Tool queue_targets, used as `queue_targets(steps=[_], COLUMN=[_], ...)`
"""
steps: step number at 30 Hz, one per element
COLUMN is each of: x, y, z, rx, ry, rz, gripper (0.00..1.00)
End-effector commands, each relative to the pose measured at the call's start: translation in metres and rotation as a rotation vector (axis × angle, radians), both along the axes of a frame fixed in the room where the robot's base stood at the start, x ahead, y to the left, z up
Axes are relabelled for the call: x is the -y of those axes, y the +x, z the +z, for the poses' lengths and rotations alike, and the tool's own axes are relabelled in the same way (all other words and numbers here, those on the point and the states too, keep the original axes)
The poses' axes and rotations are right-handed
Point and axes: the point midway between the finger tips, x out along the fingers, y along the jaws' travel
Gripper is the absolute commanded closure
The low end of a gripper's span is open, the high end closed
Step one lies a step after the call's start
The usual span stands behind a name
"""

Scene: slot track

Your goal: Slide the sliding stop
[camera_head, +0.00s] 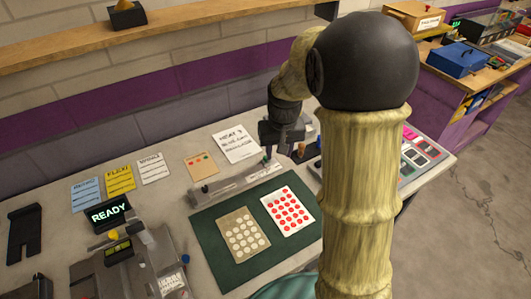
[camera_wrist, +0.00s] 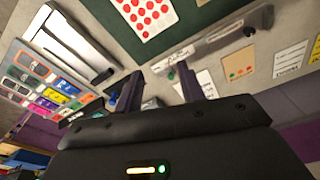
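A long grey slot track (camera_head: 235,182) lies along the back edge of a dark green mat. A small dark knob (camera_head: 205,188) stands at its left end. The track also shows at the top of the wrist view (camera_wrist: 222,40). I cannot tell for certain which part on it is the sliding stop. My gripper (camera_head: 272,150) hangs over the right end of the track, close to a small green-tipped part there. In the wrist view my gripper's two fingers (camera_wrist: 158,72) are apart, with nothing seen held between them. My arm hides what lies further right.
The green mat (camera_head: 205,228) holds two dotted cards. Paper sheets (camera_head: 238,143) lie behind the track. A READY display (camera_head: 109,214) and a machine stand at the left. A panel of coloured tiles (camera_head: 418,155) lies right of my arm.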

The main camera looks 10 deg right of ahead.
Motion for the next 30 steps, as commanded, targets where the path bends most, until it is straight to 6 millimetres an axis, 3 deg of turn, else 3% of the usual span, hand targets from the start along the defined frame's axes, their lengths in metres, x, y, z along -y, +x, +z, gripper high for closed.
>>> queue_targets(steps=[1,6,13,18,30], x=[0.0,0.001,-0.002,-0.004,-0.006], y=[0.02,0.074,0.132,0.15,0.152], z=[0.002,0.007,0.008,0.007,0.006], rx=[-0.011,-0.055,-0.109,-0.131,-0.132], ry=[0.0,-0.001,-0.005,-0.008,-0.007], rz=[0.0,0.002,0.014,0.024,0.027], gripper=[0.61,0.61,0.61,0.61,0.61])
